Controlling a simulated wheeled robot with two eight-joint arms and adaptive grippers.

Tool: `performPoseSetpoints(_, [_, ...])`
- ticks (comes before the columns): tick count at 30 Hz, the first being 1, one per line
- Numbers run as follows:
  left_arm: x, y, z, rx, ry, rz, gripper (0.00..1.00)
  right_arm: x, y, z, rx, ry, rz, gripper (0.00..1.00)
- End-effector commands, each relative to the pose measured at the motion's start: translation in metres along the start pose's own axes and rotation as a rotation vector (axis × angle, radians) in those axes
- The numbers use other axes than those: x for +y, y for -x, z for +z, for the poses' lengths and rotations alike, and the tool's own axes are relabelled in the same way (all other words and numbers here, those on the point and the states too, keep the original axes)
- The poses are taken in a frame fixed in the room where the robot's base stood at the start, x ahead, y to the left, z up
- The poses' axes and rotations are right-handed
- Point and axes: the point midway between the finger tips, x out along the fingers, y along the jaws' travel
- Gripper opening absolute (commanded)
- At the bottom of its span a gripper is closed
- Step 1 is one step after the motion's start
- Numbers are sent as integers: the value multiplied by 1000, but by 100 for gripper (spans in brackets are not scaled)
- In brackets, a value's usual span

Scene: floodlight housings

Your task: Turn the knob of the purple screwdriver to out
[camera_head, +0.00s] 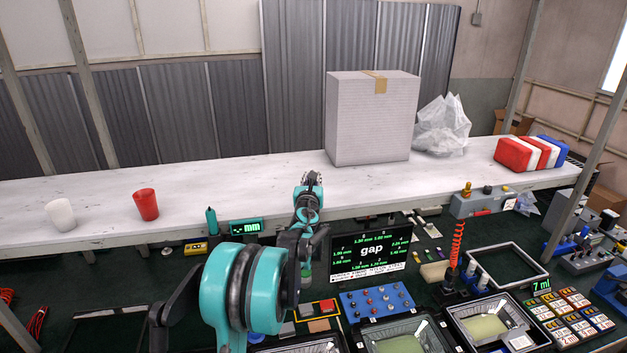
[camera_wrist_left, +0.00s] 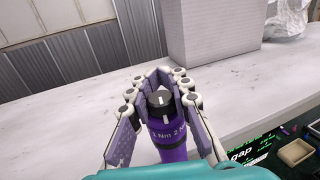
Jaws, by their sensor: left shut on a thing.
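The purple screwdriver (camera_wrist_left: 172,138) stands between the fingers of my left gripper (camera_wrist_left: 161,82) in the left wrist view. Its body carries white lettering with "Nm" marks. On its top end is a black knob (camera_wrist_left: 160,103) with a white line. My left gripper is shut on the screwdriver, with a finger on either side. I cannot make out the screwdriver there. My right gripper is out of view.
A dark display reading "gap" (camera_head: 371,251) stands just right of my left arm. A large white box (camera_head: 370,120) is on the white bench (camera_head: 240,200) behind. Trays, a blue board (camera_head: 377,302) and a red coil (camera_head: 457,245) crowd the right. The bench's middle is clear.

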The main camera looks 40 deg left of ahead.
Motion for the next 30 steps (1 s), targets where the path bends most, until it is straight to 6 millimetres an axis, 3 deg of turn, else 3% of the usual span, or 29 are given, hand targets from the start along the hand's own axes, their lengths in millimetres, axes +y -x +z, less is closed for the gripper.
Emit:
performPoseSetpoints(1, [0, 0, 0, 0, 0, 0, 24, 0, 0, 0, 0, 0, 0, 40])
performPoseSetpoints(3, [0, 0, 0, 0, 0, 0, 40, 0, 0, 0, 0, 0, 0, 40])
performPoseSetpoints(17, [0, 8, 0, 0, 0, 1, 40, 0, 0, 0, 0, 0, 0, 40])
performPoseSetpoints(20, [-1, 24, 0, -1, 0, 0, 40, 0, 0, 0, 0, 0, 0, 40])
performPoseSetpoints(30, [-5, 103, 1, -1, 0, 0, 40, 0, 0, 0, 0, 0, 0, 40])
